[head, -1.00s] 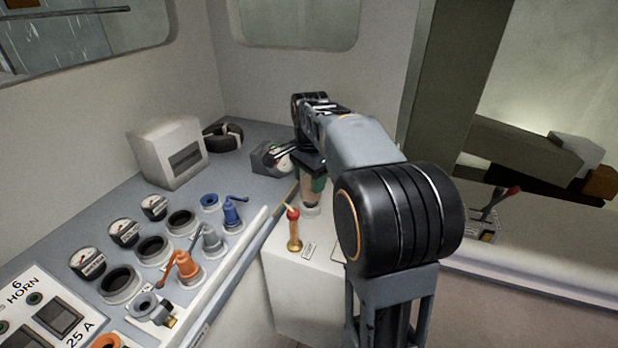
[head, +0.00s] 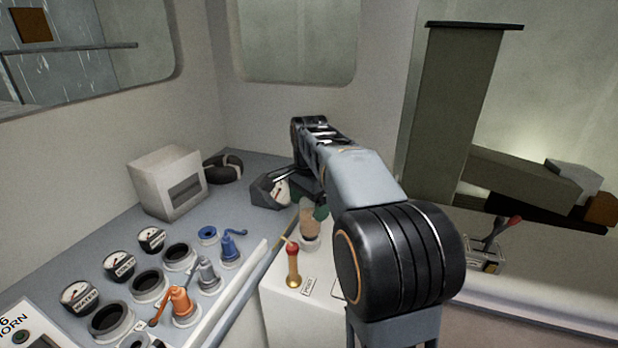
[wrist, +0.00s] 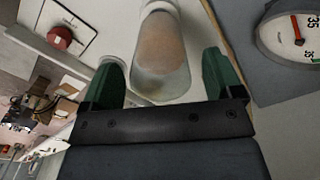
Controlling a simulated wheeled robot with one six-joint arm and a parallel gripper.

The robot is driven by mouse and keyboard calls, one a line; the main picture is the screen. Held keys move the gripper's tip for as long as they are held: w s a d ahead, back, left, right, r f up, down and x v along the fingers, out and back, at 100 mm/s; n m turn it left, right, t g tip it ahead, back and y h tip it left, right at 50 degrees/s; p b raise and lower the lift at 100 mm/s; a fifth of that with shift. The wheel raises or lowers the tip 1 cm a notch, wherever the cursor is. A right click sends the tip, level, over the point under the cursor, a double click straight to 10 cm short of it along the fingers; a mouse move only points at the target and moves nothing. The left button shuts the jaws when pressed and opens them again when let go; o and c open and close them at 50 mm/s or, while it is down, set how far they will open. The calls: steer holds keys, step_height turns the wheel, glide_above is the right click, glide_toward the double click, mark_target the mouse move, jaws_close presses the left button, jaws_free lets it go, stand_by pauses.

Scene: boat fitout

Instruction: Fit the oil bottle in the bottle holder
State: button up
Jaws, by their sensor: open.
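A clear bottle with pale brown contents (head: 310,225), which looks like the oil bottle, stands upright on the white counter in the head view. A pale ring (head: 311,243) shows around its foot and may be the bottle holder; how deep the bottle sits in it I cannot tell. My gripper (wrist: 160,60) is open, with a green finger on either side of the bottle (wrist: 160,50) in the wrist view and gaps showing on both sides. In the head view my arm partly hides the gripper and the top of the bottle.
A red-topped brass piece with a pale spout (head: 292,265) stands left of the bottle, with a small label beside it. A dark gauge housing (head: 270,190) is close on the left. Valves and gauges fill the console; a white box (head: 167,182) stands behind.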

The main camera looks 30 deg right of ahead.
step_height(320, 180, up, 11)
steer(key=shift+r+p, duration=0.2)
steer(key=shift+p, duration=0.2)
stand_by(0.4)
steer(key=s+a+f+n+t, duration=0.2)
steer(key=s+a+f+n, duration=0.3)
steer(key=s+f+n, duration=0.2)
steer(key=s+a+f+n+t, duration=0.2)
steer(key=s+a+f+n, duration=0.2)
steer(key=s+f+n, duration=0.4)
step_height(320, 180, down, 3)
steer(key=shift+s+a+r+t, duration=0.2)
steer(key=shift+s+a+t, duration=0.2)
steer(key=shift+s, duration=0.3)
